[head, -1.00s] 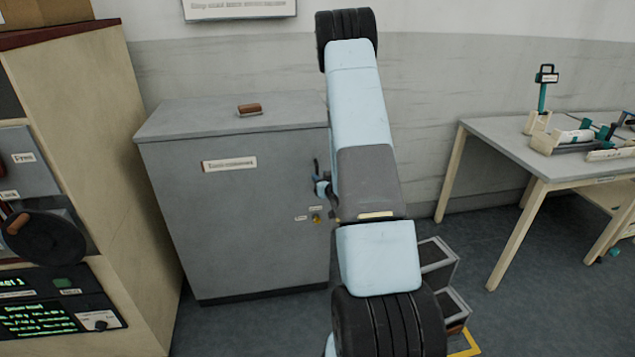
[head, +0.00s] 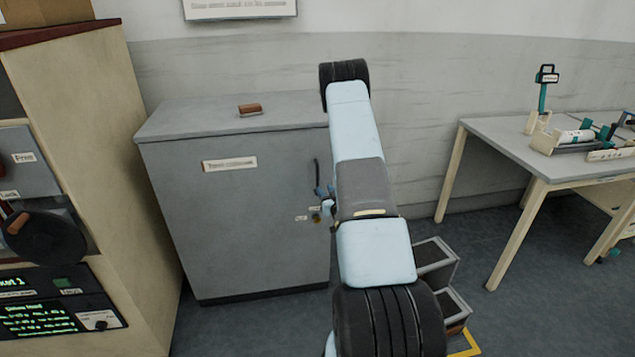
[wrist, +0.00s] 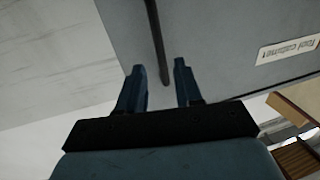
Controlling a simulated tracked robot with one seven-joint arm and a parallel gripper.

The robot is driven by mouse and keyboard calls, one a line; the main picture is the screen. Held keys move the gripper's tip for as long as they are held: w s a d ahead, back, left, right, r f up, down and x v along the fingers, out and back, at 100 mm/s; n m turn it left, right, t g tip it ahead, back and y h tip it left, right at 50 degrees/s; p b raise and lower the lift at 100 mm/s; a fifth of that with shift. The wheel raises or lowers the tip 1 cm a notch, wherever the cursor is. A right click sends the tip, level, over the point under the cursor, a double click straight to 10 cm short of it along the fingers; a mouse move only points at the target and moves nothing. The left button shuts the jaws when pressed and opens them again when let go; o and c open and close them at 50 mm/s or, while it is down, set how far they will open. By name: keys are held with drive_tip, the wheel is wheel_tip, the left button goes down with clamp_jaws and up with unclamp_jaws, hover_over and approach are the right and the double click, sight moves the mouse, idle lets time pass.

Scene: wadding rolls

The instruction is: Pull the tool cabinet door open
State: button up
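The grey tool cabinet (head: 240,230) stands against the wall, its door shut flush as far as I can see. A dark upright bar handle (head: 317,172) is at the door's right edge. My gripper (head: 325,192) is at the handle's lower part, partly hidden behind my arm in the head view. In the wrist view my gripper (wrist: 160,66) is open, its two blue fingers apart. The handle (wrist: 158,40) runs down into the gap between the fingertips, with space visible on both sides. The cabinet's label (wrist: 289,49) appears upside down there.
A brown block (head: 249,109) lies on the cabinet top. A tall cream unit (head: 105,150) with a control panel stands at left. A table (head: 500,132) with tools stands at right. Grey steps (head: 437,262) are on the floor right of the cabinet.

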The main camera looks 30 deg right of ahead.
sight(318, 181)
drive_tip(key=w, duration=0.5)
drive_tip(key=w+d, duration=0.1)
drive_tip(key=w, duration=0.2)
drive_tip(key=shift+w, duration=0.1)
clamp_jaws()
drive_tip(key=shift+d, duration=0.1)
idle(0.3)
